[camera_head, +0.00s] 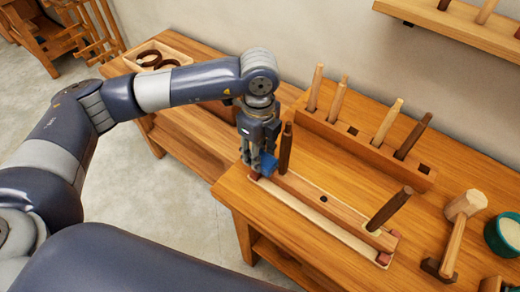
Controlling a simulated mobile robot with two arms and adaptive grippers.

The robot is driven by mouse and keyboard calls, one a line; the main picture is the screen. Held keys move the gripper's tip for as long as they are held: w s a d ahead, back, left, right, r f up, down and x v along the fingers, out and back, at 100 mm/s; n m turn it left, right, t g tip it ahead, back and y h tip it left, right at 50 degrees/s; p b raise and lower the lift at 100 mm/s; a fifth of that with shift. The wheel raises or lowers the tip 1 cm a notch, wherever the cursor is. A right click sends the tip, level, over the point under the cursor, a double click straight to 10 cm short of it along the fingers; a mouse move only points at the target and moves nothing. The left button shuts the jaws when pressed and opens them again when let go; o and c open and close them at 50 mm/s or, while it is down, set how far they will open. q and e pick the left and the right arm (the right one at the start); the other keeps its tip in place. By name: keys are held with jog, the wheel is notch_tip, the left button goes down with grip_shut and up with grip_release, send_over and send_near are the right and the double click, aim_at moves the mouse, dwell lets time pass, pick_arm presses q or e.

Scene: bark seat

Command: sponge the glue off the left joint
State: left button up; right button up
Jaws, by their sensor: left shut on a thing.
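My left gripper (257,160) is shut on a blue sponge (269,164), over the left end of a wooden bar (325,204) on the workbench. The sponge is close beside the foot of the left dark peg (286,146), which stands upright at the left joint. Whether the sponge touches the joint, and any glue there, I cannot tell behind the gripper and sponge. A right dark peg (391,207) stands tilted at the bar's other end, with a pale patch at its foot. My right gripper is out of view.
A rack (360,147) with several pegs stands behind the bar. A mallet (456,235) and a green bowl (505,234) are at the right. A box with dark rings (158,57) is on the bench at the back left.

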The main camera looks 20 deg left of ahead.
pick_arm(q)
jog(key=shift+r+p, duration=1.75)
jog(key=shift+r, duration=1.25)
